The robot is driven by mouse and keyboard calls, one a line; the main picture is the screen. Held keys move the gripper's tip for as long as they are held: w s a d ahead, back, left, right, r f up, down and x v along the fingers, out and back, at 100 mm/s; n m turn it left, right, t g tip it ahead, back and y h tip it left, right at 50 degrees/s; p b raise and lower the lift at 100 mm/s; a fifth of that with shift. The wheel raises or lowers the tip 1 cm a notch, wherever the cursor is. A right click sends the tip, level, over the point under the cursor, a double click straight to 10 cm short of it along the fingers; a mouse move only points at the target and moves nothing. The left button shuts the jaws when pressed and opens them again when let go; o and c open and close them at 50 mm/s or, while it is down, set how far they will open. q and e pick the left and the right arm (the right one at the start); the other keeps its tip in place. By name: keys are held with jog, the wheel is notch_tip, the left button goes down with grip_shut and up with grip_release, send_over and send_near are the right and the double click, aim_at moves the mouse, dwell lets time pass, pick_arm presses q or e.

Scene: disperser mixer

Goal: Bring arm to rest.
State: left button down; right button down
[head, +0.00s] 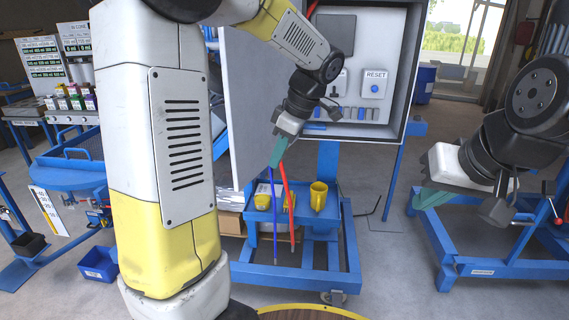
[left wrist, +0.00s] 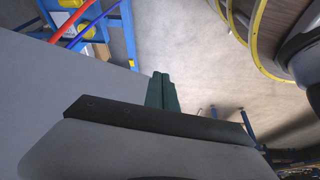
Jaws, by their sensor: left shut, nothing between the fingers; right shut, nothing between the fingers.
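My left arm rises large through the left half of the head view and bends over to the right at the top. My left gripper (head: 277,158) points down in front of the open grey cabinet door, its green fingers shut and empty. The same shut fingers show in the left wrist view (left wrist: 162,92), beside a broad grey panel. My right gripper (head: 432,198) is at the right, over the floor and a blue frame, with its green fingers together and empty.
An open cabinet (head: 370,70) with a RESET button stands behind my left gripper. A red cable (head: 288,195) and a blue cable (head: 269,215) hang near its fingers. A blue bin (head: 98,264) is at the left.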

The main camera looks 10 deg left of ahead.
pick_arm(q)
jog(key=v, duration=0.5)
jog(key=s+f+m+t+h, duration=0.1)
jog(key=s+m+t+h, duration=0.4)
jog(key=s+m, duration=1.1)
jog(key=shift+a+m+t+h, duration=0.4)
jog(key=shift+a+m+h, duration=0.1)
jog(key=shift+m+h, duration=0.3)
